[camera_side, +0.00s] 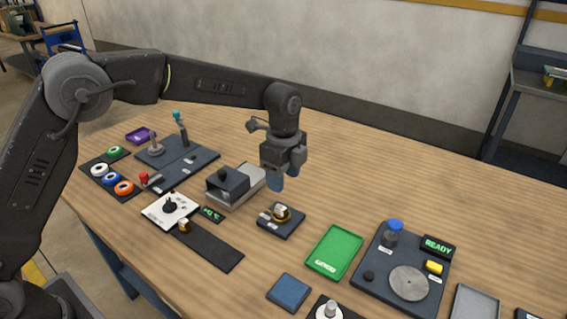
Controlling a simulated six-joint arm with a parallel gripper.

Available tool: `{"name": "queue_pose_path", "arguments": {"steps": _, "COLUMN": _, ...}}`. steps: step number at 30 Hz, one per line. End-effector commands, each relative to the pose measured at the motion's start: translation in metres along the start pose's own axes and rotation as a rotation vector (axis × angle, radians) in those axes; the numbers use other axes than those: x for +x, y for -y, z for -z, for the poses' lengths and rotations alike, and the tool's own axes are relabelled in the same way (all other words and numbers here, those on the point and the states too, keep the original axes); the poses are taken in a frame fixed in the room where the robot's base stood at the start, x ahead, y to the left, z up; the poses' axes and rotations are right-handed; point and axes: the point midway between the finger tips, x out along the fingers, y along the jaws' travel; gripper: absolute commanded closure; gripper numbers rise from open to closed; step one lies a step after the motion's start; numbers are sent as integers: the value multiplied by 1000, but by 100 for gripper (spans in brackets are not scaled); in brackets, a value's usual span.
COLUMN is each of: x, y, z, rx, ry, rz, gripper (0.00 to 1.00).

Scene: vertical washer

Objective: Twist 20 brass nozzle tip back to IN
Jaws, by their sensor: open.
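A small dark square base (295,232) with small pale labels stands near the middle of the table. A brass-coloured round part with a pale top (281,213) sits on it; this looks like the nozzle tip, but its markings are too small to read. A second small brass-coloured piece (184,226) stands at the end of a dark strip (213,249) further left.
A grey block with a dark housing (228,183) stands close left of my gripper. A green tray (333,252) lies to the right, then a dark panel with a blue-capped knob and a READY display (437,246). A blue square (288,290) lies in front. Bare table lies behind.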

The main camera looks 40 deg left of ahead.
Motion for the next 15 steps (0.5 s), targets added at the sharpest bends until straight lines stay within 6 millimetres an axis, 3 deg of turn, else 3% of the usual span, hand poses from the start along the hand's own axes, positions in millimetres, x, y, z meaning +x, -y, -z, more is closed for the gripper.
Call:
{"name": "queue_pose_path", "arguments": {"steps": 9, "x": 62, "y": 0, "z": 0, "rx": -2, "ry": 1, "rz": -3, "gripper": 46}}
{"name": "queue_pose_path", "arguments": {"steps": 15, "x": 90, "y": 0, "z": 0, "rx": -2, "ry": 0, "rz": -1, "gripper": 46}}
